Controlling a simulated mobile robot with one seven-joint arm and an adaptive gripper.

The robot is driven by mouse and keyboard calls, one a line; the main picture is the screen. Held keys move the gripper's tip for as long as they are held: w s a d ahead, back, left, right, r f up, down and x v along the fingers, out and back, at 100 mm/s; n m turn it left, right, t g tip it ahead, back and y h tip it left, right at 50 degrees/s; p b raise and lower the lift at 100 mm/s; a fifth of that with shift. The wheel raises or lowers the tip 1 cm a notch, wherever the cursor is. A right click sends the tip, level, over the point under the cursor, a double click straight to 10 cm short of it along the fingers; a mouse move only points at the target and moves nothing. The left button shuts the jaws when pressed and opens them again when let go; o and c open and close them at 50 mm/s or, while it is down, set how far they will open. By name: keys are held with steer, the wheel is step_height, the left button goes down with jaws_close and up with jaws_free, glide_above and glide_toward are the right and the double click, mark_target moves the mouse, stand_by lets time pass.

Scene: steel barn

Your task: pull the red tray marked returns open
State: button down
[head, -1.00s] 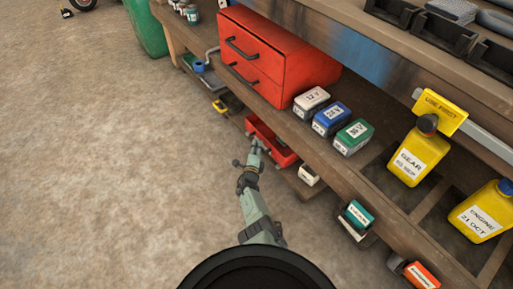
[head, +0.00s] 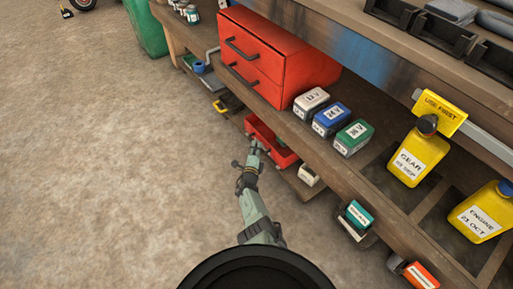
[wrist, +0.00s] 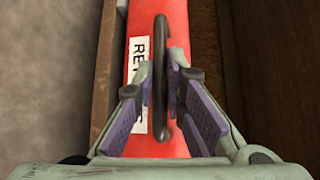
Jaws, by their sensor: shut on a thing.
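The red tray (head: 284,157) sits low under the workbench in the head view, below the lower shelf. In the wrist view its red front (wrist: 180,25) fills the middle and carries a white label (wrist: 138,48), partly hidden by a finger, with "RE" readable. A dark curved handle (wrist: 160,28) stands out from the front. My gripper (wrist: 166,78) has one finger on each side of the handle and is shut on it. In the head view my gripper (head: 254,149) reaches the tray's near side.
A red two-drawer cabinet (head: 265,60) and several labelled battery packs (head: 330,118) stand on the shelf above. Yellow jugs (head: 417,155) are at right. Small boxes (head: 308,175) lie low along the bench. Wooden edges (wrist: 108,60) flank the tray. The floor (head: 110,150) at left is clear.

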steer(key=s+a+p, duration=0.2)
steer(key=s+a, duration=0.5)
steer(key=a, duration=0.3)
steer(key=s+a+p, duration=0.3)
steer(key=s+a, duration=0.5)
steer(key=a, duration=0.2)
steer(key=shift+a, duration=0.35)
steer(key=c, duration=1.7)
jaws_free()
steer(key=shift+o, duration=0.2)
steer(key=shift+s, duration=0.1)
